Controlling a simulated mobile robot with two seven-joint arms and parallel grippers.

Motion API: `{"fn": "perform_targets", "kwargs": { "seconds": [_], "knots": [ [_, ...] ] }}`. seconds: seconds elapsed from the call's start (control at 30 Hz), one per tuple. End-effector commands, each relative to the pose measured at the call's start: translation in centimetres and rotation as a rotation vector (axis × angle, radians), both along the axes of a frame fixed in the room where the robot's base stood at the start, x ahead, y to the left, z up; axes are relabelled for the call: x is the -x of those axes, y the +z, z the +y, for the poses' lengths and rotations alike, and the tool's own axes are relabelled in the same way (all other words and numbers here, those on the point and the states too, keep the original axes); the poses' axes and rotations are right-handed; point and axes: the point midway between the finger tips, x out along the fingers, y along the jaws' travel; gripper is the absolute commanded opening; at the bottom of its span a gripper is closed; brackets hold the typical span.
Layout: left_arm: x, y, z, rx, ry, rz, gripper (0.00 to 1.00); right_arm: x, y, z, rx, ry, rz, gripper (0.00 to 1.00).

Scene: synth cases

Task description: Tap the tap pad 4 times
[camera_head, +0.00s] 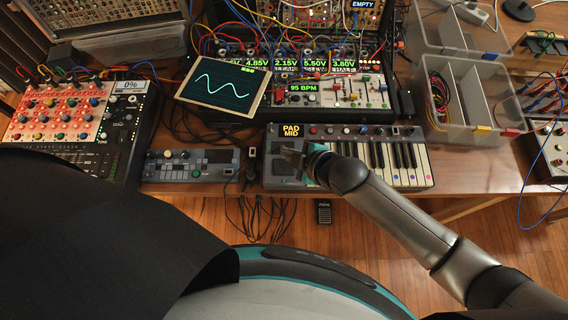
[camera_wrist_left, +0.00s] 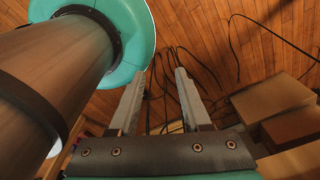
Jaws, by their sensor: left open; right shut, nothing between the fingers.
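The keyboard (camera_head: 402,181) lies at the front edge of the table in the head view, with dark pads on its left part and keys on its right. A label reading "PAD MID" (camera_head: 291,130) shows above the pads. I cannot tell for sure which pad is the tap pad. My right gripper (camera_head: 290,154) is shut and empty, its tips over the pad area and hiding part of it. I cannot tell whether the tips touch a pad. My left gripper (camera_wrist_left: 158,78) is open and empty in the left wrist view, above the wooden floor.
A tablet with a wave (camera_head: 223,86) leans behind, before a rack with patch cables. A small grey device (camera_head: 190,166) sits left of the keyboard, a red-panelled mixer (camera_head: 70,120) farther left. Clear bins (camera_head: 470,122) stand at right. Boxes (camera_wrist_left: 272,98) and cables lie below my left gripper.

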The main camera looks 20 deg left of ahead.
Motion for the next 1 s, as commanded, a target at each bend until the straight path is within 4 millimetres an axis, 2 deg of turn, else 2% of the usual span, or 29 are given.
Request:
{"fn": "perform_targets", "kwargs": {
  "seconds": [0.07,0.4,1.0],
  "knots": [
    [0.0,0.0,0.0,0.0,0.0,0.0,0.38,0.01,0.0,0.01,0.0,0.0,0.0,0.0],
    [0.0,0.01,0.0,0.0,0.0,0.0,0.0,0.01,0.01,0.02,0.0,0.0,0.0,0.0],
    [0.0,0.01,0.0,0.0,0.0,0.0,0.0,0.0,0.02,0.02,0.0,0.0,0.0,0.0]
  ]
}}
